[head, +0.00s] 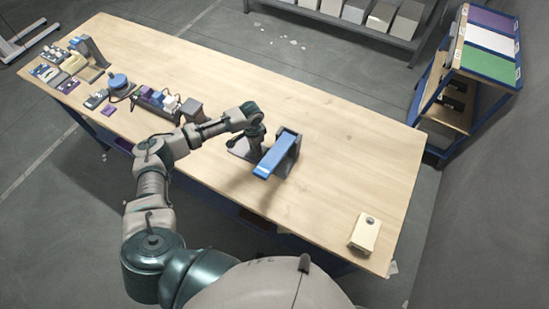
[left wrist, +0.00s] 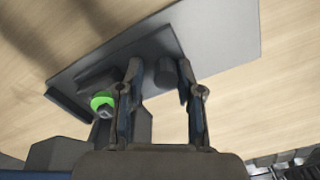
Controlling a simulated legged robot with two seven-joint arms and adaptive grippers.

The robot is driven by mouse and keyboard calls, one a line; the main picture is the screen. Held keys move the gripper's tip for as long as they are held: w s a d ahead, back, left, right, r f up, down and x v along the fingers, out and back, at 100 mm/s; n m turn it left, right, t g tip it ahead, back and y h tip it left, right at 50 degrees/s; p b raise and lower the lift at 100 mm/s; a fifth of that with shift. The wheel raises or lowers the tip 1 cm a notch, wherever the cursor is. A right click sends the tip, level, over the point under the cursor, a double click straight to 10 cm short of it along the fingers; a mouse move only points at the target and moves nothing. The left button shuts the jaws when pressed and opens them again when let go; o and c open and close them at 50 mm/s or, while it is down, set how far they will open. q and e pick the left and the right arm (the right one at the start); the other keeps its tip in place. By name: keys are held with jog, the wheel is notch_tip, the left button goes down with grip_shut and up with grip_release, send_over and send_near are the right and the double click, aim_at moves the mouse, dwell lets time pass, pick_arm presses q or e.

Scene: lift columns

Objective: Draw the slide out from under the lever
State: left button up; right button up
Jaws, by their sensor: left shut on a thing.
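My left gripper (head: 252,150) reaches down at the lever fixture in the middle of the table. The blue lever (head: 273,158) slopes from a grey upright toward the table's front edge, just right of the gripper. In the left wrist view, the two fingers (left wrist: 158,75) stand either side of a short dark knob (left wrist: 165,71) and are shut on it. The knob stands on a flat grey plate (left wrist: 222,35), which seems to be the slide or its base; I cannot tell which. A bright green ring (left wrist: 101,100) shows left of the fingers. My right gripper is out of view.
A beige box (head: 365,233) with a dark round top part stands at the table's right end. Several small devices and a blue round part (head: 118,82) fill the left end. The table (head: 330,140) right of and behind the fixture is clear.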

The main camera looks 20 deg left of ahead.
aim_at(242, 146)
pick_arm(q)
jog(key=shift+w+a+f+p, duration=0.1)
jog(key=shift+a+f+p, duration=0.05)
jog(key=shift+a, duration=0.9)
jog(key=shift+w+a+f+p, duration=0.1)
jog(key=shift+a+f+p, duration=0.1)
jog(key=shift+a, duration=0.85)
jog(key=shift+a+f+p, duration=0.1)
jog(key=shift+a+p, duration=0.05)
jog(key=shift+a, duration=0.9)
jog(key=o, duration=0.9)
jog(key=shift+c, duration=0.2)
jog(key=shift+w+a+f, duration=0.1)
jog(key=shift+w, duration=0.15)
jog(key=shift+r, duration=0.25)
jog(key=shift+w+r+p, duration=0.1)
jog(key=shift+r+p, duration=0.1)
jog(key=shift+p, duration=0.15)
notch_tip(242, 146, up, 6)
jog(key=p, duration=0.6)
jog(key=shift+f, duration=0.15)
jog(key=shift+f, duration=0.1)
